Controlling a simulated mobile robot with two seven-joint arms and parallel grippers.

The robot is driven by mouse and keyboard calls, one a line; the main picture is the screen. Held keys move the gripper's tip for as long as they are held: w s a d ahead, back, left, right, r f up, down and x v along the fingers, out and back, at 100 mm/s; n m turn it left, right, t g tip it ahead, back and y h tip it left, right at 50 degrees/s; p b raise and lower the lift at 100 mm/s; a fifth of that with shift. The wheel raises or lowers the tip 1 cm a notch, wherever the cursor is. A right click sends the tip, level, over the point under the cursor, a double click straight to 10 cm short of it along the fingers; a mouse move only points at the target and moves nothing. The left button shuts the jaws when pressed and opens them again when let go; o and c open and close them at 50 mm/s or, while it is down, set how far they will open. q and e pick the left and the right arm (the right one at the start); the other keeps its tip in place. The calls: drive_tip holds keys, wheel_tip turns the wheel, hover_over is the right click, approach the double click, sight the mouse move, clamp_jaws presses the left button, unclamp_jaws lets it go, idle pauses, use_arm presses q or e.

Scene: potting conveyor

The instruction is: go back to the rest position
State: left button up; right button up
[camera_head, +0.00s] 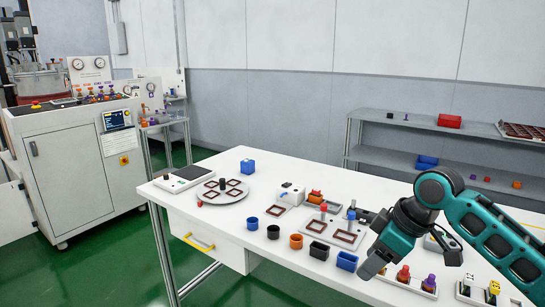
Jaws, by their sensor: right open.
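My right arm, teal and black, comes in from the right over the white table (225,220). My right gripper (368,270) hangs low over the front edge of the table, beside a blue square cup (347,262). It is open and I see nothing held in it. Its fingers are small and dark here, and I cannot tell how far it is above the table. My left gripper and left arm are not in view.
Coloured parts (403,274) lie close under my right arm. A shelf (375,157) stands behind, a grey machine (75,165) at left.

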drive_tip(key=s+a+f+m+t+y, duration=0.15)
drive_tip(key=a+f, duration=0.25)
drive_tip(key=f, duration=0.5)
drive_tip(key=s+a+f+m+t, duration=0.3)
drive_tip(key=f, duration=0.5)
drive_tip(key=s+d+f+m+t+h, duration=0.1)
drive_tip(key=s+f, duration=0.3)
drive_tip(key=s, duration=0.4)
drive_tip(key=s+d+f+m+t+h, duration=0.2)
drive_tip(key=s+d+f+m, duration=0.1)
drive_tip(key=s, duration=0.5)
drive_tip(key=shift+s+d+f, duration=0.2)
drive_tip(key=shift+d+f, duration=0.35)
drive_tip(key=shift+d, duration=0.1)
drive_tip(key=shift+t, duration=0.25)
